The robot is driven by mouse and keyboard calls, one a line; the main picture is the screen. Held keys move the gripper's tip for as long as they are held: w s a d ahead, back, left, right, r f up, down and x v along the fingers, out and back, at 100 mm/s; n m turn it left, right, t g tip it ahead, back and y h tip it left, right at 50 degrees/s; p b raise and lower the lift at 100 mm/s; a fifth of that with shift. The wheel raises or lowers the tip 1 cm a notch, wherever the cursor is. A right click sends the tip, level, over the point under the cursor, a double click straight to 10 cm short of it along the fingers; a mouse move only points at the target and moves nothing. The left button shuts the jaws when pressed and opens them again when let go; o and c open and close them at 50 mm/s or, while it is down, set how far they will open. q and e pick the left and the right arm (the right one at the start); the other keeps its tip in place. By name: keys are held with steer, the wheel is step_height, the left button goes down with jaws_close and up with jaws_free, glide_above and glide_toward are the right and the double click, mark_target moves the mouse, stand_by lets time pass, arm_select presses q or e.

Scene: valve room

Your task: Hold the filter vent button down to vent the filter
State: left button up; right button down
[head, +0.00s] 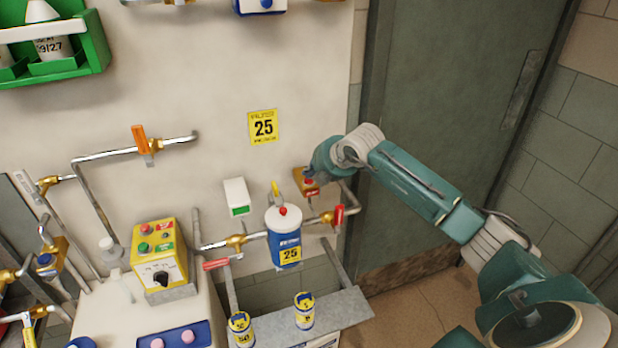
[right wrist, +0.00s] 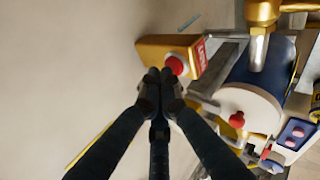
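The filter (head: 285,245) is a blue cylinder with a white top and a yellow 25 label, mounted on the wall pipe. A red button (head: 283,211) sits on its top; it also shows in the right wrist view (right wrist: 237,119). A small orange-yellow box (head: 313,190) with another red button (head: 308,182) is on the wall just behind it. My right gripper (right wrist: 160,74) has its fingertips together at this box's red button (right wrist: 175,65); I cannot tell whether they touch or press it. The box's label is only partly readable. My left gripper is not in view.
Red-handled valves (head: 339,216) flank the filter on the pipe. A white-and-green box (head: 237,197) is on the wall to its left. A yellow control box (head: 159,254) stands further left. Yellow-labelled cans (head: 304,311) stand on the shelf below. A grey-green door (head: 450,90) is at right.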

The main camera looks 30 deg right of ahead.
mark_target(310, 180)
steer(key=shift+r+p, duration=0.45)
steer(key=shift+r, duration=0.5)
steer(key=shift+r+p, duration=1.25)
steer(key=shift+r, duration=1.25)
